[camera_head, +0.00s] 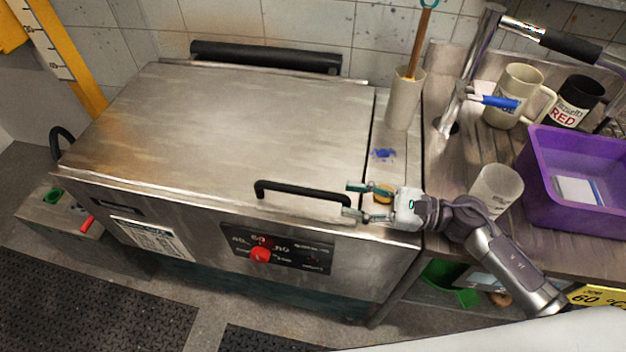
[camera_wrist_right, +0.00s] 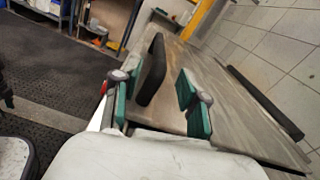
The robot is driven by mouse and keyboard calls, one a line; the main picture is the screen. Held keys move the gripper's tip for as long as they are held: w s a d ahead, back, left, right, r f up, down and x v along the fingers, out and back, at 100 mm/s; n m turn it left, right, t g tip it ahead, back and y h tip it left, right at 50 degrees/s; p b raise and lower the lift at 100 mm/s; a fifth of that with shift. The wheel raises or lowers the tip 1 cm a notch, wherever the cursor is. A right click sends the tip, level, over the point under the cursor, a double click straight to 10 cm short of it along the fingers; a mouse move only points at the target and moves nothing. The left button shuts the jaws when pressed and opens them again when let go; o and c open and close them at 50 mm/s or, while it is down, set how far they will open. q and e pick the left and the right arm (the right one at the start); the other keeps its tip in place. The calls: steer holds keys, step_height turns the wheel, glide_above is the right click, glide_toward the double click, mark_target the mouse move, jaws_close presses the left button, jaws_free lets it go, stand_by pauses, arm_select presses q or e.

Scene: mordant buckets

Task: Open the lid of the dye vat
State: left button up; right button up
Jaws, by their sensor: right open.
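The dye vat (camera_head: 235,110) is a large steel box with its flat lid (camera_head: 220,120) lying closed. A black bar handle (camera_head: 300,191) is fixed along the lid's front edge near its right end. My right gripper (camera_head: 352,200) is open at the right end of this handle, its two green-padded fingers pointing left. In the right wrist view the handle (camera_wrist_right: 151,69) appears beyond and between the open fingers (camera_wrist_right: 155,105); I cannot tell whether they touch it. My left gripper is not in view.
A red knob (camera_head: 261,254) sits on the vat's front panel. Right of the lid stand a beige cylinder holding a wooden stick (camera_head: 404,100), a steel tap, mugs (camera_head: 516,95), a pale cup (camera_head: 496,189) and a purple bin (camera_head: 580,205). A black bar (camera_head: 265,57) runs behind the lid.

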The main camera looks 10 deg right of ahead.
mark_target(323, 192)
steer(key=p+x, duration=0.2)
steer(key=x, duration=0.4)
steer(key=shift+s+r+p, duration=0.15)
steer(key=shift+r+p, duration=0.05)
steer(key=shift+p, duration=0.1)
steer(key=shift+a+f, duration=0.1)
steer(key=shift+a, duration=0.3)
jaws_close()
